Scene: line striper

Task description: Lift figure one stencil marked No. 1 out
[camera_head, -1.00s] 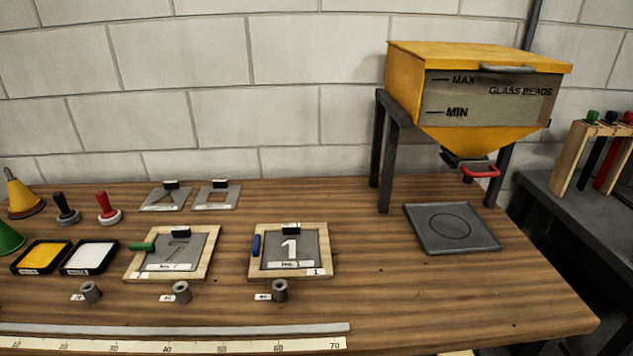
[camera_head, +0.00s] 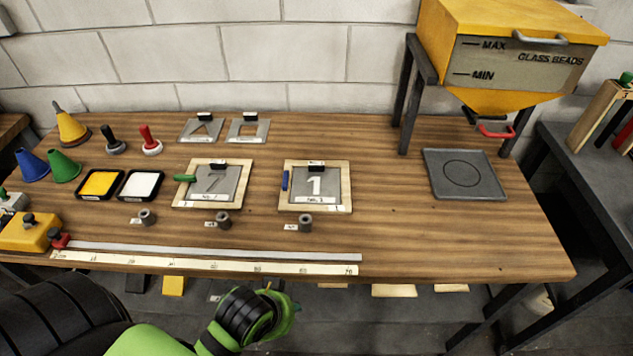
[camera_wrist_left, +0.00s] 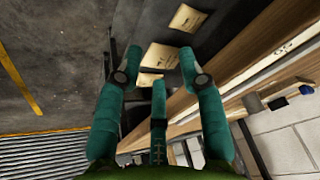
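The figure one stencil (camera_head: 329,193) is a grey plate with a pale "1", lying in a light wooden frame (camera_head: 347,188) on the bench. A black grip (camera_head: 316,166) stands at its top edge and a blue handle (camera_head: 285,181) at the frame's left side. My left gripper (camera_head: 286,312) is below the bench's front edge, well short of the stencil and touching nothing that I can see. In the left wrist view its teal fingers (camera_wrist_left: 160,65) are spread, with nothing between them. My right gripper is not in view.
A similar frame (camera_head: 178,203) with a figure 2 stencil (camera_head: 214,184) stands to the left. Small grey cylinders (camera_head: 305,223) and a long ruler (camera_head: 205,264) lie in front. A dark plate (camera_head: 463,174) sits right, below the yellow bead hopper (camera_head: 515,60). The bench's front right is clear.

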